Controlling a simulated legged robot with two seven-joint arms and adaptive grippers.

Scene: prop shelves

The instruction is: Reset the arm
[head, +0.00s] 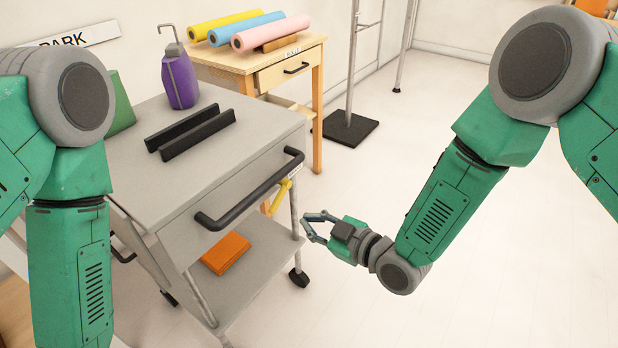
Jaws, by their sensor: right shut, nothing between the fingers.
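My right arm (440,210) comes in from the upper right, bent at the elbow, with its forearm slanting down and left. My right gripper (305,228) points left beside the right side of the grey cart (265,165). It is shut and holds nothing. It is close to a yellow piece (280,196) on the cart, and I cannot tell whether they touch. My left arm (68,250) hangs down along the left edge. Its gripper is below the picture.
The cart carries two black rails (190,130) and a purple bottle (180,78). An orange block (226,253) lies on its lower shelf. A wooden table (262,62) with rolls (270,32) stands behind. A black-based stand (350,128) is further back. The floor at right is clear.

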